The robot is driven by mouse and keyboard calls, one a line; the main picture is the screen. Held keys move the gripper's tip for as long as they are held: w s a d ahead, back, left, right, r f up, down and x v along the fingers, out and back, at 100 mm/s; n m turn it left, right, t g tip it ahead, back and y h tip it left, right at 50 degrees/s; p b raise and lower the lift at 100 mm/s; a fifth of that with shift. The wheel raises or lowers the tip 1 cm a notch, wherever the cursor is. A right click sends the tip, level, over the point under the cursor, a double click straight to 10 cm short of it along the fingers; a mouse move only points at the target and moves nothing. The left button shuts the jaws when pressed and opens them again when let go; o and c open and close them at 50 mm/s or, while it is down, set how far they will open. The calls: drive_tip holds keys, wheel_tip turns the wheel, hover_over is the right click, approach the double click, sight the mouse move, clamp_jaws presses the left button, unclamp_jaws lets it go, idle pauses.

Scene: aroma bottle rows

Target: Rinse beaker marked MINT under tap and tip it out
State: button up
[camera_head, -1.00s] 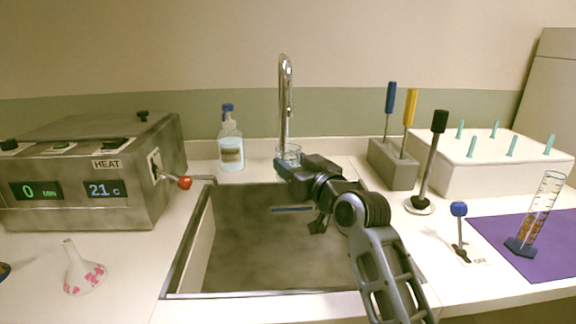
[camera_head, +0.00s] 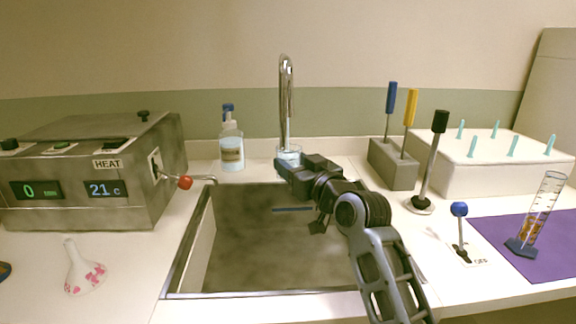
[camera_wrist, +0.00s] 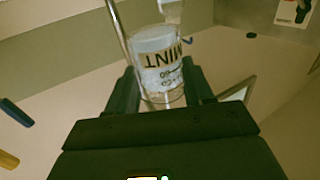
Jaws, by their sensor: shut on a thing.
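The clear glass beaker (camera_head: 290,153) is below the spout of the chrome tap (camera_head: 286,100), at the far edge of the sink (camera_head: 180,262). In the wrist view the beaker (camera_wrist: 160,62) shows the word MINT upside down in dark letters on a pale band. My gripper (camera_head: 284,166) is shut on the beaker, with one dark finger on each side of it in the wrist view (camera_wrist: 160,90). The beaker's upper part looks pale bluish; I cannot tell whether water is running or how much it holds.
A soap bottle (camera_head: 231,148) stands left of the tap. At right are a tool block (camera_head: 392,165), a blue-knobbed lever (camera_head: 460,210) and a measuring cylinder (camera_head: 540,215).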

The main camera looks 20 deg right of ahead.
drive_tip(key=s+a+p, duration=0.2)
drive_tip(key=s+p, duration=0.1)
drive_tip(key=s, duration=0.5)
drive_tip(key=shift+s+a, duration=0.3)
drive_tip(key=shift+a, duration=0.1)
idle(0.5)
